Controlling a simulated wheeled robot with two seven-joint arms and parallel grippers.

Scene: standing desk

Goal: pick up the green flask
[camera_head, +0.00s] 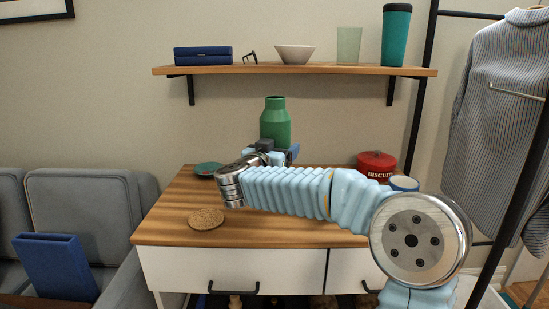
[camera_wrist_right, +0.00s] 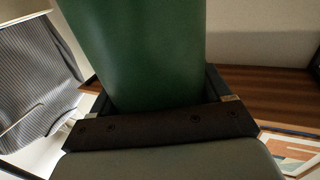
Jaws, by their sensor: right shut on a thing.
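The green flask (camera_head: 275,122) stands upright in the head view, over the back of the wooden desk, with its open neck at the top. My right gripper (camera_head: 279,152) is shut on the flask's lower part. The arm and gripper hide the flask's bottom, so I cannot tell whether it touches the desk. In the right wrist view the flask (camera_wrist_right: 140,48) fills the space between the fingers of the right gripper (camera_wrist_right: 160,95). My left gripper is in neither view.
The desk (camera_head: 172,222) carries a cork coaster (camera_head: 206,219), a teal dish (camera_head: 208,169), a red biscuit tin (camera_head: 376,164) and a blue-rimmed cup (camera_head: 404,183). A shelf (camera_head: 260,70) with several items hangs above. A clothes rack (camera_head: 424,90) stands at right, a sofa (camera_head: 90,205) at left.

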